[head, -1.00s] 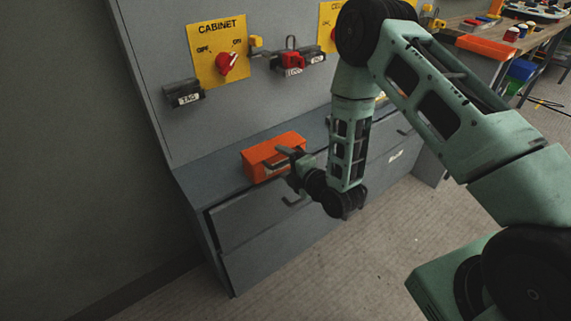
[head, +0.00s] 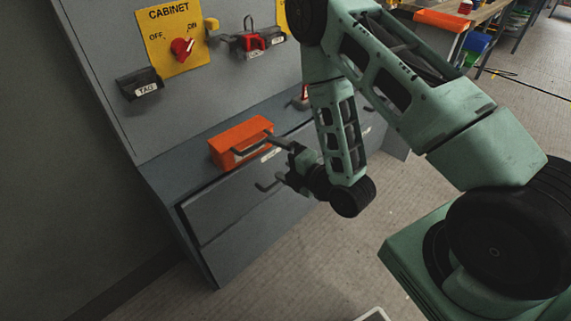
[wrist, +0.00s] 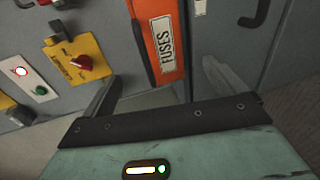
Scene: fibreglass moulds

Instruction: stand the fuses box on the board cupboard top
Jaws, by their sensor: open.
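The orange fuses box (head: 238,138) stands on the grey cupboard top (head: 193,166), near its front edge and left end. Its white FUSES label shows in the wrist view, on the front of the box (wrist: 152,14). My gripper (head: 246,170) is open and empty in front of the box. In the head view its upper finger overlaps the box front, and its lower finger is below the top's edge. In the wrist view the box lies ahead, between the lines of the two spread fingers (wrist: 163,78). The fingers appear clear of it.
The upright panel behind carries a yellow CABINET plate (head: 174,42) with a red switch, a black TAG holder (head: 140,84) and a red lock (head: 254,42). Grey drawers (head: 232,210) are below the top. Open floor (head: 300,260) lies in front.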

